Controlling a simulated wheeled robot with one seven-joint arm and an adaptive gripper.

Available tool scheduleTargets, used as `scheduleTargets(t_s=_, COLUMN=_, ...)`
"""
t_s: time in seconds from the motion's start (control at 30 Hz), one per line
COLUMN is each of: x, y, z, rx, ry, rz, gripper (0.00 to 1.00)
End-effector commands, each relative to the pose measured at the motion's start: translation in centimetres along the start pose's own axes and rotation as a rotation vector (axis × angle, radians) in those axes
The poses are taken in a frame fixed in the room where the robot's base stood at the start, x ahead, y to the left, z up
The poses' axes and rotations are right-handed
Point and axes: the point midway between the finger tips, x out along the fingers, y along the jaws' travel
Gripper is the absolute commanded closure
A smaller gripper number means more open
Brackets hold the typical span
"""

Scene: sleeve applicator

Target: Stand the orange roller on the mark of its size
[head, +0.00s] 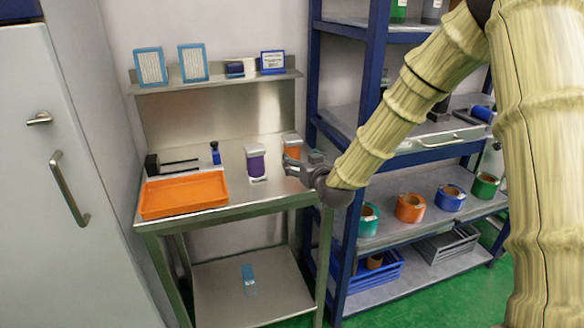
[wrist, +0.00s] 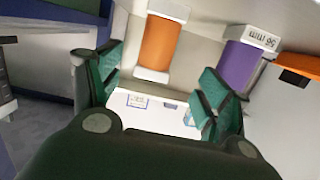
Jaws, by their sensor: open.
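The orange roller (head: 292,150) stands on the right part of the metal bench, partly hidden by my gripper (head: 294,166) in the head view. In the wrist view the orange roller (wrist: 163,45) has pale ends and lies beyond my gripper (wrist: 165,80), between the lines of its two green fingers. The fingers are apart with nothing held. A purple roller (head: 255,163) stands left of the orange one; in the wrist view this purple roller (wrist: 238,66) has a pale end labelled 56 mm, upside down. I cannot make out the size marks.
An orange tray (head: 184,195) lies at the bench's front left, with a small blue bottle (head: 215,153) behind it. A blue shelf rack (head: 345,195) with tape rolls stands close on the right. The bench front between tray and rollers looks clear.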

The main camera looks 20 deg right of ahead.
Motion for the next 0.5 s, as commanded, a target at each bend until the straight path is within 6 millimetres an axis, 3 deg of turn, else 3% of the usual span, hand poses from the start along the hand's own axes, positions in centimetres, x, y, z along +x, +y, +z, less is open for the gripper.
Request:
scheduleTargets(t_s=0.27, x=-0.1, y=0.6, z=-1.0, rx=-0.017, ry=0.162, rz=0.009, gripper=0.23)
scheduleTargets(t_s=0.5, x=2.8, y=0.6, z=-1.8, rx=-0.019, ry=0.169, rz=0.01, gripper=0.23)
